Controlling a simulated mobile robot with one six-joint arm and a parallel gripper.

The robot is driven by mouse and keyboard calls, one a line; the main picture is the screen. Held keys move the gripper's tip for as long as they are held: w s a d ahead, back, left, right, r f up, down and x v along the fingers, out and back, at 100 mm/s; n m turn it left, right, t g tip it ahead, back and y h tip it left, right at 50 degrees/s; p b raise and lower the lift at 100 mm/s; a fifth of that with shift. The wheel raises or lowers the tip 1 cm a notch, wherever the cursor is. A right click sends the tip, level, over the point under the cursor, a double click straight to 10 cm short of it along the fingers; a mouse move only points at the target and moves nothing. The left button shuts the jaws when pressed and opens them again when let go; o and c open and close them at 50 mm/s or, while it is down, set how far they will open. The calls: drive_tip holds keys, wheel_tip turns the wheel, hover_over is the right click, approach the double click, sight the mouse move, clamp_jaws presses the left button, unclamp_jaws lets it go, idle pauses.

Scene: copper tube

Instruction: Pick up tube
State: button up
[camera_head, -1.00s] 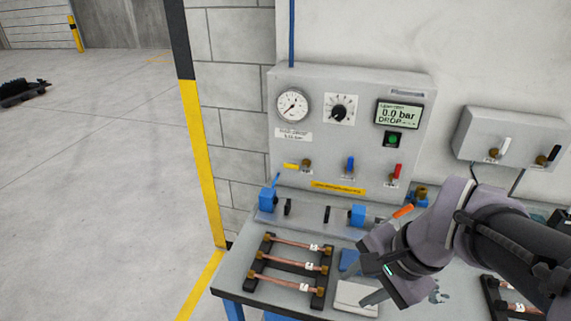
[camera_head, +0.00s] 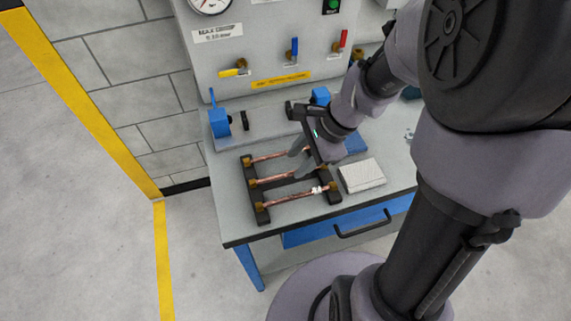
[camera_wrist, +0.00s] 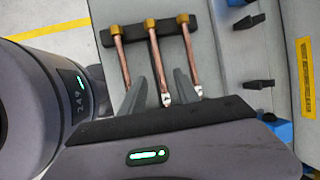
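Three copper tubes with brass end fittings lie side by side on a black rack (camera_head: 262,216) on the bench: the front tube (camera_head: 290,198), the middle tube (camera_head: 270,181) and the back tube (camera_head: 267,157). My gripper (camera_head: 294,163) is over the rack, partly covering the middle and back tubes. In the wrist view the gripper (camera_wrist: 161,76) is open, its fingers apart on either side of the middle tube (camera_wrist: 153,50). The left tube (camera_wrist: 121,56) and right tube (camera_wrist: 189,50) lie outside the fingers. Whether the fingertips are level with the tube is hard to tell.
A white box-like object (camera_head: 362,177) is right of the rack. Blue clamps (camera_head: 220,122) stand on the fixture behind it. The gauge panel (camera_head: 268,50) with coloured valve levers rises at the back. The grey bench (camera_head: 230,222) is clear at its front left corner.

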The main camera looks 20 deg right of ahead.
sight(287, 174)
drive_tip(key=b+x, duration=0.1)
drive_tip(key=x, duration=0.1)
drive_tip(key=b+x, duration=0.2)
drive_tip(key=x, duration=0.1)
drive_tip(key=shift+d+f, duration=0.1)
drive_tip(key=shift+f, duration=0.3)
drive_tip(key=shift+r, duration=0.2)
clamp_jaws()
